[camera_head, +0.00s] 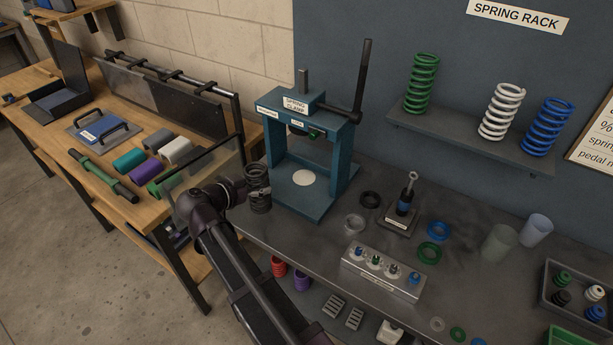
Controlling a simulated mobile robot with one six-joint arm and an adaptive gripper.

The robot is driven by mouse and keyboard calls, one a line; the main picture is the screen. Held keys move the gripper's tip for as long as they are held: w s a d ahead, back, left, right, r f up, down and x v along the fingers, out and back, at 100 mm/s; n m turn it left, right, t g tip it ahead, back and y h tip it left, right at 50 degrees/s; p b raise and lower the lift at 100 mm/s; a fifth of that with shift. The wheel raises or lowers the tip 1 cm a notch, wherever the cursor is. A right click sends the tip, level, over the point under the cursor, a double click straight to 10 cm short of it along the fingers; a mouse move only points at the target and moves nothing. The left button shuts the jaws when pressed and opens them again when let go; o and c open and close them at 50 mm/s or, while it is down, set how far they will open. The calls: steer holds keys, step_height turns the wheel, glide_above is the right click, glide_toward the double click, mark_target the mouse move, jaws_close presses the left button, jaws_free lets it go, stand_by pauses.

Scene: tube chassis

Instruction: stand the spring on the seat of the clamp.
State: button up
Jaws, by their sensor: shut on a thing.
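The spring clamp (344,172) is a teal frame standing on the grey bench, with a raised lever at its right. Its seat (304,177) is a pale round disc on the clamp base, and nothing stands on it. My gripper (257,191) is shut on a dark coil spring (259,177) just left of the clamp. The spring is upright and outside the frame. Its lower end is near the bench's left edge; I cannot tell whether it touches the bench. The fingers are small and partly hidden by my wrist and the spring.
Green (421,84), white (501,111) and blue (547,127) springs stand on the rack shelf (455,143). Rings, a small tool stand (398,218) and a metal block with pegs (382,274) occupy the bench right of the clamp. A wooden bench (75,140) stands at left.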

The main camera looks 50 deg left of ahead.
steer(key=shift+w, duration=0.1)
steer(key=w+a, duration=0.1)
steer(key=w, duration=1.2)
steer(key=shift+a, duration=0.2)
steer(key=shift+w, duration=0.1)
steer(key=b+x, duration=0.1)
steer(key=x, duration=0.3)
steer(key=shift+w, duration=0.35)
steer(key=shift+f+b, duration=0.15)
steer(key=shift+b, duration=0.25)
steer(key=o, duration=1.2)
steer(key=shift+r, duration=0.25)
